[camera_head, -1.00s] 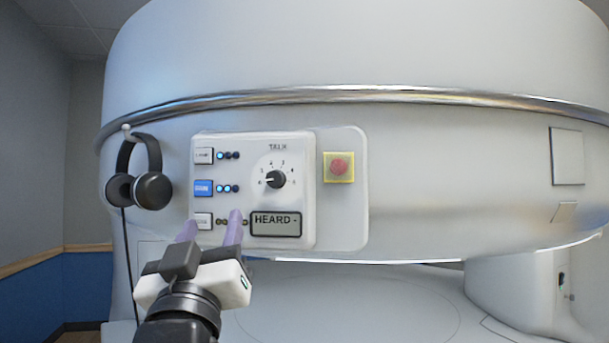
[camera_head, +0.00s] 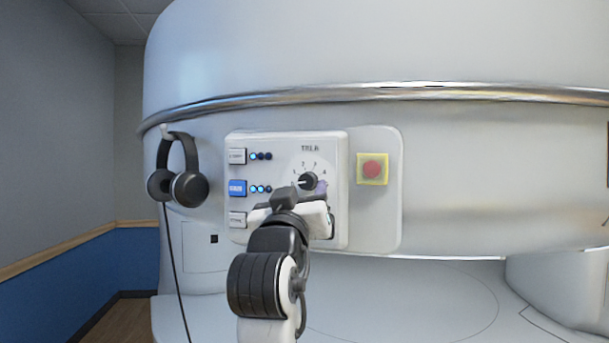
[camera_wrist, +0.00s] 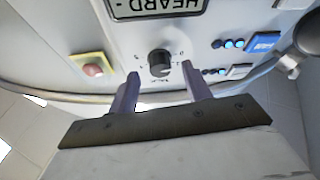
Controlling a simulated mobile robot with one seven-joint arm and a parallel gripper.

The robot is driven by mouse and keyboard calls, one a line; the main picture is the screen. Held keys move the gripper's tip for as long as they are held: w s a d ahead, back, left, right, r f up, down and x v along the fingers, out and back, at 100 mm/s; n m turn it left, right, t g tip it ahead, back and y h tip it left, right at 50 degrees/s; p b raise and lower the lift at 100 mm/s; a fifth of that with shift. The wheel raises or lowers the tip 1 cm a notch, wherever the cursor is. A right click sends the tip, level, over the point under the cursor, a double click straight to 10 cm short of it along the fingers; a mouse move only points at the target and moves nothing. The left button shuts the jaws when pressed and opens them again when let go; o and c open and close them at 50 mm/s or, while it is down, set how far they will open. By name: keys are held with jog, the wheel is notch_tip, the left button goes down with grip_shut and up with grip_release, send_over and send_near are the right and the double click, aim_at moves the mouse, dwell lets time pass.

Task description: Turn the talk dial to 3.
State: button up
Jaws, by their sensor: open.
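The talk dial (camera_head: 308,181) is a round black knob on the white control panel (camera_head: 338,215), with a ring of small numbers around it. In the head view its pointer looks turned to the left; my gripper partly covers its lower side. In the wrist view, seen upside down, the dial (camera_wrist: 160,63) lies just beyond and between my fingertips. My gripper (camera_wrist: 160,80) is open, with one purple finger toward each side of the dial and nothing held. In the head view my gripper (camera_head: 304,190) is in front of the panel. I cannot tell whether the fingers touch the panel.
Three buttons, one blue (camera_head: 237,188), sit left of the dial with small lights. The "HEARD -" display (camera_wrist: 158,5) is hidden by my arm in the head view. A red button on yellow (camera_head: 372,169) is to the right. Black headphones (camera_head: 180,180) hang at left.

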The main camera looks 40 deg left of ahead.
aim_at(307, 181)
jog(key=shift+p+x, duration=0.3)
jog(key=shift+x, duration=0.8)
jog(key=c, duration=1)
